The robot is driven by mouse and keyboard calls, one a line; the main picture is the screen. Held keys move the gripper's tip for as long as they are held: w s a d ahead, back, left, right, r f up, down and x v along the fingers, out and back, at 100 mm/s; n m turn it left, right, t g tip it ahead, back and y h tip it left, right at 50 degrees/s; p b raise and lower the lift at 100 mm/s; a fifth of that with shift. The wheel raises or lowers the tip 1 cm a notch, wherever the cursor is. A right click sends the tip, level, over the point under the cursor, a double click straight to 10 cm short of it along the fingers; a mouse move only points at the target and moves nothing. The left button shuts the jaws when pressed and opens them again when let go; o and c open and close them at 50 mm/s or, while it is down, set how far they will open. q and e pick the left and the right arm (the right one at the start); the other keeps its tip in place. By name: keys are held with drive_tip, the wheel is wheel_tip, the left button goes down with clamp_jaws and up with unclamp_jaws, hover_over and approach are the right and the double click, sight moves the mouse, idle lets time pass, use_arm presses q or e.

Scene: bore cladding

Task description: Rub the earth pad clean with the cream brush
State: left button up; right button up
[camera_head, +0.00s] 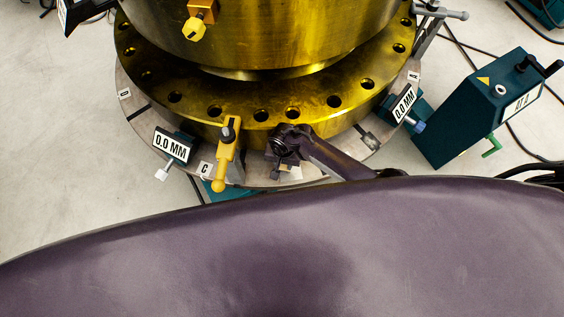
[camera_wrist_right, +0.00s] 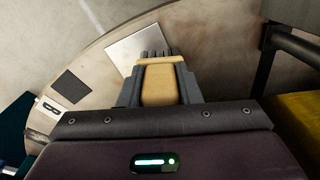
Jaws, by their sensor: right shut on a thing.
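My right gripper (camera_wrist_right: 158,75) is shut on the cream brush (camera_wrist_right: 158,86), which sits between its grey fingers in the right wrist view. The earth pad appears to be the pale, square metal plate (camera_wrist_right: 133,46) just beyond the fingertips. The brush end and fingertips overlap the pad's near right part in that view; I cannot tell if they touch it. In the head view my right gripper (camera_head: 278,172) is small and dark at the front rim of the round base plate, with the brush mostly hidden. My left gripper is out of view.
A large golden flange (camera_head: 240,115) with bolt holes stands on the round base plate (camera_head: 137,100). A yellow-handled clamp (camera_head: 223,160) stands close left of my right gripper. Readout boxes (camera_head: 172,147) sit around the rim. A teal case (camera_head: 480,110) and cables lie right.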

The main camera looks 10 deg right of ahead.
drive_tip(key=shift+s+d+f, duration=0.1)
drive_tip(key=shift+s+d, duration=0.05)
drive_tip(key=shift+d, duration=0.6)
drive_tip(key=shift+a, duration=0.95)
drive_tip(key=shift+r, duration=0.2)
drive_tip(key=shift+r+p, duration=0.65)
drive_tip(key=shift+p, duration=0.2)
wheel_tip(320, 180, up, 5)
drive_tip(key=p, duration=0.5)
